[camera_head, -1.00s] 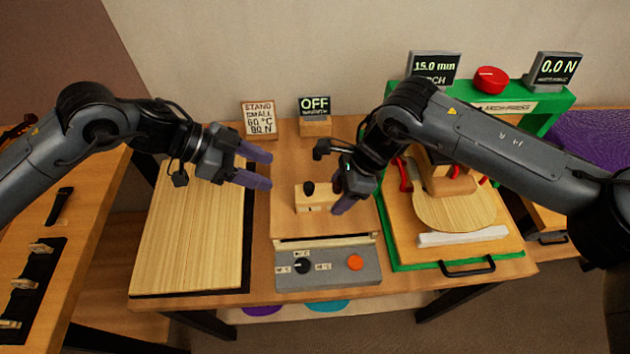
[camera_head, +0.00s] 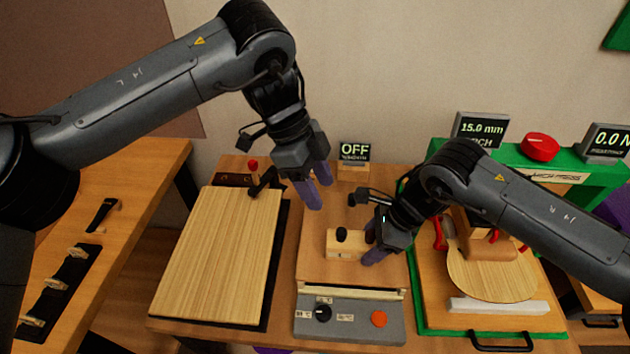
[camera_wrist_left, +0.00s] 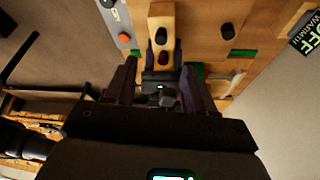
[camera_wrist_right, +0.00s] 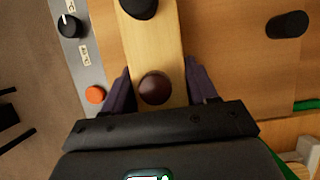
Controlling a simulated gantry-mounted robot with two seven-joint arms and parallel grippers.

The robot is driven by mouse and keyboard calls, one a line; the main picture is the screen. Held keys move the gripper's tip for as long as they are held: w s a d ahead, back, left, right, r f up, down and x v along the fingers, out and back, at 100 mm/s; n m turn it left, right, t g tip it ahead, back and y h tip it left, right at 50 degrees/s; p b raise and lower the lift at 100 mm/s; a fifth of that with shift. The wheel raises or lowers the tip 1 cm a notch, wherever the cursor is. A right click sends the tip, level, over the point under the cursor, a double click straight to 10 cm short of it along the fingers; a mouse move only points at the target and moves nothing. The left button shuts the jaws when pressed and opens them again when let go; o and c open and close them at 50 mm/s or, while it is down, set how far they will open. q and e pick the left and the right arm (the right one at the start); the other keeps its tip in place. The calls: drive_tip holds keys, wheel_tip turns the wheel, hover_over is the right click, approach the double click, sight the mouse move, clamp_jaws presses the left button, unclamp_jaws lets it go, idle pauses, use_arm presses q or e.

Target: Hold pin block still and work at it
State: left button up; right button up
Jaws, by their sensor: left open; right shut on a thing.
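The pin block (camera_head: 343,245) is a pale wooden block lying on the wooden board behind the grey control box. A black knob stands on its top. In the right wrist view the pin block (camera_wrist_right: 155,55) also shows a dark brown round knob close to my fingers. My right gripper (camera_head: 370,245) is shut on the block's right end, one finger on each side. My left gripper (camera_head: 318,190) is open and empty, above and behind the block, fingers pointing down. In the left wrist view the pin block (camera_wrist_left: 162,25) and my right gripper lie beyond my left fingers (camera_wrist_left: 159,66).
A grey control box (camera_head: 350,318) with a black dial and orange button is in front. A striped wooden panel (camera_head: 222,255) lies left. A green press (camera_head: 490,160) with a round wooden plate (camera_head: 492,275) stands right. An OFF display (camera_head: 355,151) is behind.

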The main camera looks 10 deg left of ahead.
sight(340, 232)
use_arm(q)
drive_tip(key=x, duration=1.1)
drive_tip(key=shift+f, duration=0.15)
drive_tip(key=shift+c, duration=0.3)
clamp_jaws()
